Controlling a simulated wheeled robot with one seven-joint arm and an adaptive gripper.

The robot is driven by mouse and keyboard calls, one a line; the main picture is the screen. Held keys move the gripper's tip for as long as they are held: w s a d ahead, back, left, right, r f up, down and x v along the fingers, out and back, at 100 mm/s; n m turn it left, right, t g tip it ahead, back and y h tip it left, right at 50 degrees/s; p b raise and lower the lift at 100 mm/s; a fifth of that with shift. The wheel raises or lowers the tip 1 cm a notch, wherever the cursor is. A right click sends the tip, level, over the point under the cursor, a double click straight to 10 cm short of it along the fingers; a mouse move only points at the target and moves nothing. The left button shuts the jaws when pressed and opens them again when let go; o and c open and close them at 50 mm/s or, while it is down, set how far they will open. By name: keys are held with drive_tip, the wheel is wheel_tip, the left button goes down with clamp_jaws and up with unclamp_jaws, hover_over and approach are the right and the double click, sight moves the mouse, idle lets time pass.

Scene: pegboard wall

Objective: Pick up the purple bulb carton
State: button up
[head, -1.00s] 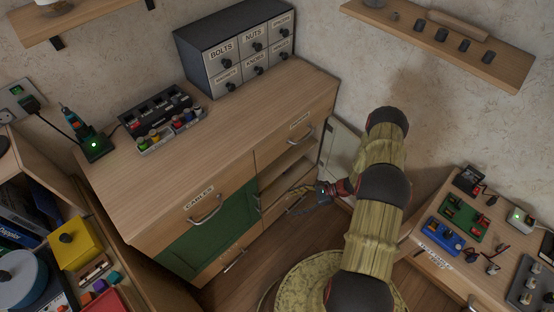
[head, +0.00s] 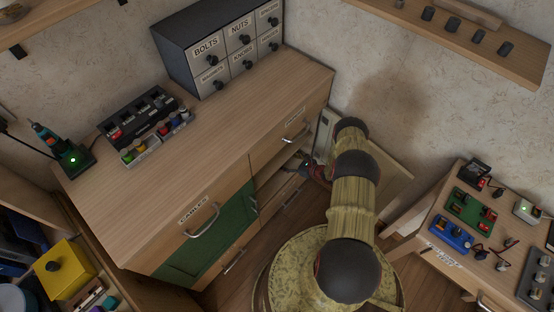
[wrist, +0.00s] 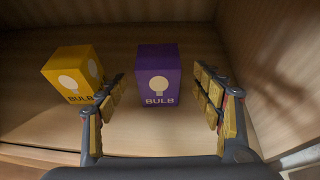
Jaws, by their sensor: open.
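The purple bulb carton (wrist: 157,82) stands upright on a wooden shelf in the wrist view, marked with a pale bulb picture and the word BULB. My gripper (wrist: 162,88) is open, with one finger on the left side of the purple carton and the other on the right. The carton shows just beyond and between the fingertips, with a wider gap on its right; I cannot tell how deep it is between them. In the head view my gripper (head: 306,164) is at the open front of the cabinet, partly hidden, and the purple carton is not visible.
A yellow bulb carton (wrist: 73,75) stands left of the purple one, close to the left finger. The compartment's right side wall (wrist: 275,60) is near the right finger. In the head view the green cabinet door (head: 212,238) is left of the open shelves.

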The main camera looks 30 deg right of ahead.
drive_tip(key=b+x, duration=0.1)
drive_tip(key=x, duration=0.1)
drive_tip(key=f+b+x, duration=0.1)
drive_tip(key=x, duration=0.1)
drive_tip(key=shift+a+f+b, duration=0.1)
drive_tip(key=shift+a+b, duration=0.1)
drive_tip(key=shift+b, duration=0.1)
drive_tip(key=shift+w+a, duration=0.15)
drive_tip(key=shift+w, duration=0.35)
drive_tip(key=shift+c, duration=1.4)
drive_tip(key=c, duration=1)
drive_tip(key=shift+p, duration=0.3)
